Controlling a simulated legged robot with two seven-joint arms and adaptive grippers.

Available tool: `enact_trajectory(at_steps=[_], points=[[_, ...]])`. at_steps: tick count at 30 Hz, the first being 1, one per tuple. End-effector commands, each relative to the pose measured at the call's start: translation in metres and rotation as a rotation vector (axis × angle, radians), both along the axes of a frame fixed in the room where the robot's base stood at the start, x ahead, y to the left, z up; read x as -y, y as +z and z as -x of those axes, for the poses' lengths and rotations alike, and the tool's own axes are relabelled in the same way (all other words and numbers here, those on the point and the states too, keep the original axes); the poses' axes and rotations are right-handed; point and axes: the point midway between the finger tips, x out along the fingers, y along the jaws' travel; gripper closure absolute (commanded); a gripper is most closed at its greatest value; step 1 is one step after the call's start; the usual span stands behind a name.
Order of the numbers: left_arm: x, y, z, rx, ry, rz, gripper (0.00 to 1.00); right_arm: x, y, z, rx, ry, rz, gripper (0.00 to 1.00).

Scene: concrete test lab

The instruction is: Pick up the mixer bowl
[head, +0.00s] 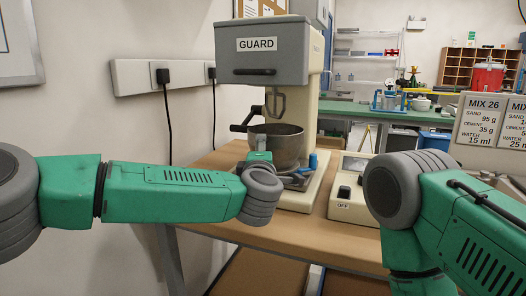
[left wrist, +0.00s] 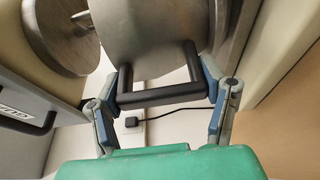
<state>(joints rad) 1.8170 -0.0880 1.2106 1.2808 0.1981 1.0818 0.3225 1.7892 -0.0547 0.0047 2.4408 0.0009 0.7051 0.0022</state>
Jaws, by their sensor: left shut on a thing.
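The mixer bowl (head: 287,147) is a grey metal bowl standing on the mixer (head: 262,55), below its beater (head: 276,103). In the left wrist view the bowl (left wrist: 140,35) fills the top middle, with a black U-shaped handle (left wrist: 160,96) facing my wrist. My left gripper (left wrist: 165,74) is shut on this handle, one blue-grey finger at each end of it. In the head view my left wrist hides most of that gripper and the bowl's lower front. My right arm comes in at the right; its gripper is out of view.
The mixer stands on a brown-topped table (head: 219,158) against the wall. A control box (head: 352,190) with an OFF label sits right of it. Power sockets (head: 137,77) with cords are on the wall. A mix sign (head: 492,125) stands at the right.

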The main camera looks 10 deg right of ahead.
Motion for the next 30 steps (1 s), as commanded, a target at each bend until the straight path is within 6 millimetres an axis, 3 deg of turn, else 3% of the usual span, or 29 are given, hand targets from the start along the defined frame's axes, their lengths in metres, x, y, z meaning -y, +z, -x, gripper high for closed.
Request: enact_trajectory(at_steps=[16, 23, 30], points=[[-0.018, 0.004, 0.092, 0.006, -0.001, 0.001, 0.86, 0.000, 0.010, 0.000, 0.000, 0.000, 0.000, 0.59], [-0.022, 0.006, 0.105, 0.007, 0.002, 0.002, 0.86, 0.000, 0.013, 0.000, 0.000, 0.000, 0.000, 0.59], [-0.020, 0.018, 0.099, 0.007, 0.002, 0.002, 0.86, 0.000, 0.023, 0.000, 0.000, 0.000, 0.000, 0.59]])
